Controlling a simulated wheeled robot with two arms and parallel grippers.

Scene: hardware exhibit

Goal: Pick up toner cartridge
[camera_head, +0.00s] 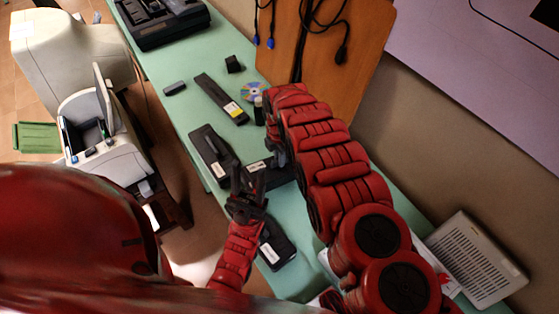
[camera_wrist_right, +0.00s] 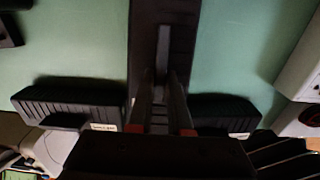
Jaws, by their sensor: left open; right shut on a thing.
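Several black toner cartridges lie on a green table. One cartridge (camera_head: 274,174) lies between two others, partly hidden by my arms. My right gripper (camera_head: 279,157) is shut on it; in the right wrist view the fingers (camera_wrist_right: 160,85) meet on the long dark cartridge (camera_wrist_right: 163,20). Neighbouring cartridges lie at either side there, left (camera_wrist_right: 70,100) and right (camera_wrist_right: 224,112). In the head view these are the far cartridge (camera_head: 212,152) and the near cartridge (camera_head: 276,247). My left gripper (camera_head: 243,180) is open and empty, by the held cartridge's left end. Whether the held cartridge is lifted is unclear.
Another cartridge with a yellow label (camera_head: 220,98), a disc (camera_head: 252,91) and small dark boxes (camera_head: 233,64) lie farther back. A wooden board with cables (camera_head: 345,60) stands behind the table. A white printer (camera_head: 98,130) is at left, and a pale vented device (camera_head: 475,258) at right.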

